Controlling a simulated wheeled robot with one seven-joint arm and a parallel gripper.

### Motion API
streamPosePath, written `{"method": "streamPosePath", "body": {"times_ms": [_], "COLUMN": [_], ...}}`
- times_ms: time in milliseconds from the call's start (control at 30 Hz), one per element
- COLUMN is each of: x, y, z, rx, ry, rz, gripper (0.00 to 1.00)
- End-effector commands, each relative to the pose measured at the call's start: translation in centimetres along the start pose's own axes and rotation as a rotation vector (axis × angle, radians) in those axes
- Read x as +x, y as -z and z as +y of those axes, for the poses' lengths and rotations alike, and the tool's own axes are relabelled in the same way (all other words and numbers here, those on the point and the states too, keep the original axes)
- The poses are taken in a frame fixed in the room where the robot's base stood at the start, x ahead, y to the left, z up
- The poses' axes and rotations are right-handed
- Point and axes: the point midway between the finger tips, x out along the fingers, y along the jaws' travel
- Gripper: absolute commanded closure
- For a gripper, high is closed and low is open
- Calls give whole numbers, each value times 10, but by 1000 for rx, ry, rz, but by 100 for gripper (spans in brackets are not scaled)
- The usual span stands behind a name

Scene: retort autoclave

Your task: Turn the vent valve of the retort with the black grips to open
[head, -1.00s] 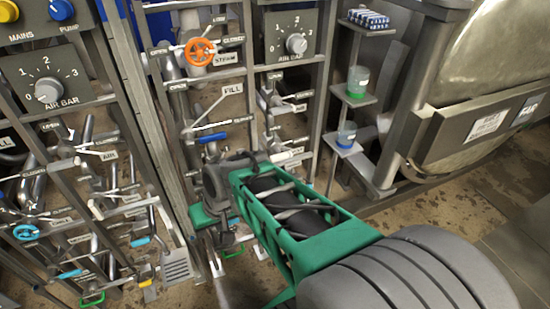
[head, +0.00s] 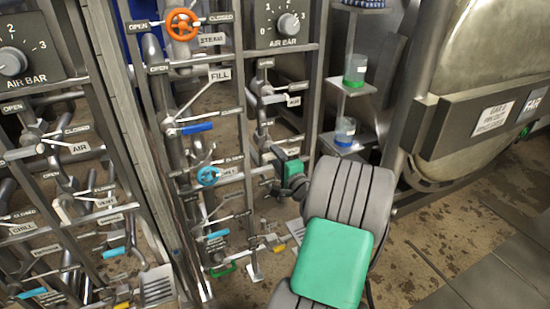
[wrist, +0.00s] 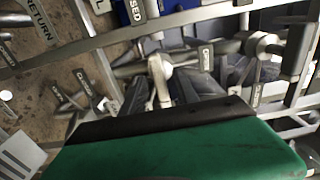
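The right-hand pipe panel (head: 314,100) has lever valves with small, partly unreadable labels. My gripper (head: 291,170) is at the lower part of this panel, mostly hidden behind my grey and green arm. In the wrist view a green gripper part with a black edge (wrist: 170,125) fills the bottom. Beyond it are a pale lever (wrist: 160,80), grey pipes and a dark-ended handle (wrist: 298,48).
Shelves with jars (head: 355,70) and a steel vessel (head: 480,70) stand right. Floor is free at lower right.

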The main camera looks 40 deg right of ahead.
Motion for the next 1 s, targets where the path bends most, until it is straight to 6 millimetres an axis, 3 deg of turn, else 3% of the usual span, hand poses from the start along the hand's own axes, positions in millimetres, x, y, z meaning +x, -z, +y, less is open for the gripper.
{"method": "streamPosePath", "body": {"times_ms": [100,333,767,1000], "x": [10,10,10,10], "y": [-1,0,0,0], "z": [0,0,0,0], "rx": [-1,-1,-2,-2], "ry": [1,0,0,0], "rz": [-1,0,0,0], "gripper": [64,64,99,100]}}
